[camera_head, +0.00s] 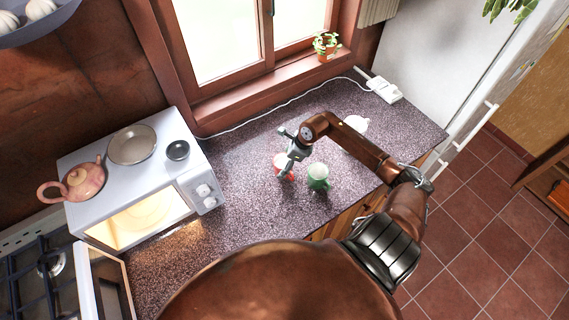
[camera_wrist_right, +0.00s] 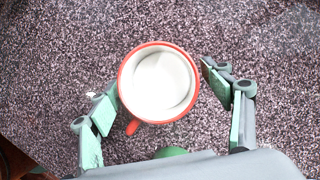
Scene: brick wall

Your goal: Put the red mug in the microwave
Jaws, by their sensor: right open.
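The red mug (camera_head: 283,167) stands upright on the speckled counter, partly hidden behind my right gripper (camera_head: 291,148) in the head view. In the right wrist view, the red mug (camera_wrist_right: 159,83) is seen from above, empty and white inside, with its handle toward the bottom. My right gripper (camera_wrist_right: 167,103) is open, with one finger on each side of the mug. The white microwave (camera_head: 206,174) stands at the left of the counter, its door (camera_head: 104,284) open and its inside lit. My left gripper is not in view.
A green mug (camera_head: 318,177) stands close to the right of the red mug. A white object (camera_head: 355,124), partly hidden by my arm, is farther back. A teapot (camera_head: 84,182), a plate (camera_head: 132,145) and a dark bowl (camera_head: 178,150) sit on the microwave. Counter between microwave and mugs is clear.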

